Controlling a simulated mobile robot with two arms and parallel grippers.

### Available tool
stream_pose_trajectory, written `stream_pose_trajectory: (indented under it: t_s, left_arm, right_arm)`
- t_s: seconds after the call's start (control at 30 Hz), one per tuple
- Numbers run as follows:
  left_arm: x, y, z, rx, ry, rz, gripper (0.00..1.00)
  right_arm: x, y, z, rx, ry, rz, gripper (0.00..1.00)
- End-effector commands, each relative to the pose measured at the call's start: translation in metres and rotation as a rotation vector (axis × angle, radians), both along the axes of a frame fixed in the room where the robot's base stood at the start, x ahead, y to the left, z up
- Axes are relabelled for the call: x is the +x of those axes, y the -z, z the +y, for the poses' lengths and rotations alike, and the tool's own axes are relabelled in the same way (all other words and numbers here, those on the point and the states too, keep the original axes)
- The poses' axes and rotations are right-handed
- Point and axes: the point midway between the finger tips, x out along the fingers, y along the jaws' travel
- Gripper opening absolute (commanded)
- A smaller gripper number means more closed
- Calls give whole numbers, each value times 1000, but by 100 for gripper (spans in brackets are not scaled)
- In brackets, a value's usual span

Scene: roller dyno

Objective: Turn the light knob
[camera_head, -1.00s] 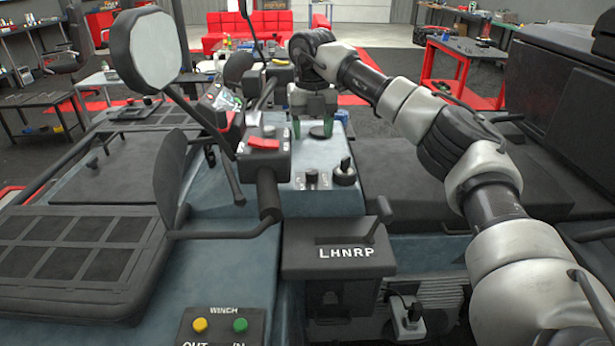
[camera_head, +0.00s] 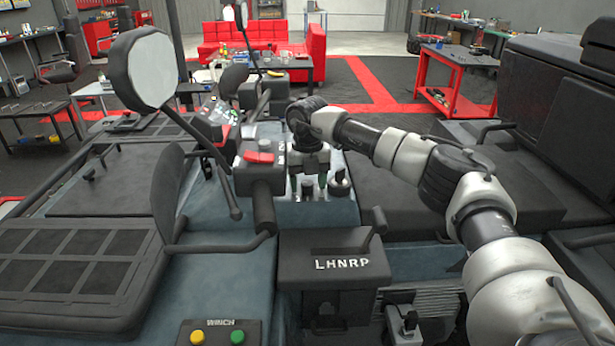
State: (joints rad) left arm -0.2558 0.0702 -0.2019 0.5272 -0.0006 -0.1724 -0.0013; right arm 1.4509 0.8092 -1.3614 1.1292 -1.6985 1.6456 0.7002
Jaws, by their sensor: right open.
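Two black knobs stand on the pale control panel at the center of the vehicle. The small left knob (camera_head: 307,190) is short and round. The right knob (camera_head: 340,184) is larger with a raised handle. Their labels are too small to read, so I cannot tell which is the light knob. The left gripper is out of view.
A handlebar switch box with a red switch (camera_head: 259,157) and a round mirror (camera_head: 152,69) are at left. A winch box (camera_head: 219,334) with yellow and green buttons is at the bottom. Dark seats flank the panel.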

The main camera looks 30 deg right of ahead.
Motion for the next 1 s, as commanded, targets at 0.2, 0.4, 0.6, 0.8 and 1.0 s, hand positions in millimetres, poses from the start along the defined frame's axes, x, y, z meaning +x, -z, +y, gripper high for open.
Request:
stream_pose_trajectory:
  t_s: [0.2, 0.4, 0.6, 0.8, 1.0]
  left_arm:
    - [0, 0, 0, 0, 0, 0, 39]
    - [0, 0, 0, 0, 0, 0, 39]
    - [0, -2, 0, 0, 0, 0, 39]
    - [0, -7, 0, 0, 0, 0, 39]
    - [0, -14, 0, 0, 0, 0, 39]
  right_arm:
    - [0, 0, 0, 0, 0, 0, 36]
    - [0, 0, 0, 0, 0, 0, 10]
    - [0, -1, 0, 0, -19, 1, 10]
    - [0, -2, 0, 1, -100, 2, 10]
    - [0, -2, 0, 1, -250, 1, 10]
